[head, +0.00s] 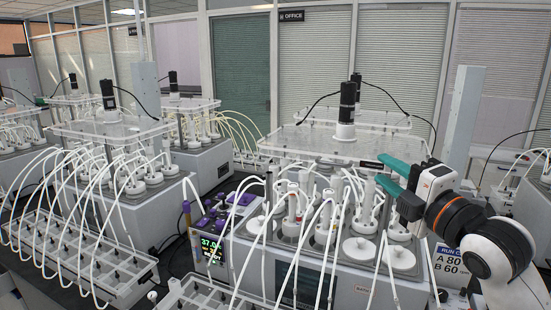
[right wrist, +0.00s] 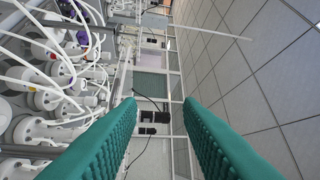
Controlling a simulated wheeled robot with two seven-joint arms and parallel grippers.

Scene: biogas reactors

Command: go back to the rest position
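My right gripper (head: 382,173) comes in from the right in the head view, with two green fingers on a white and grey wrist. It is beside the right part of the nearest reactor unit (head: 340,255), near the underside of its clear top plate (head: 320,143). Its fingers are apart with nothing between them. In the right wrist view both green fingers show with a clear gap (right wrist: 159,103) between them. I cannot tell whether the gripper touches the plate. My left gripper is not in view.
White tubes and bottles with white caps (head: 360,250) crowd the reactor below the gripper. A control display (head: 211,250) and a bottle rack (head: 75,255) are to the left. More reactors stand behind.

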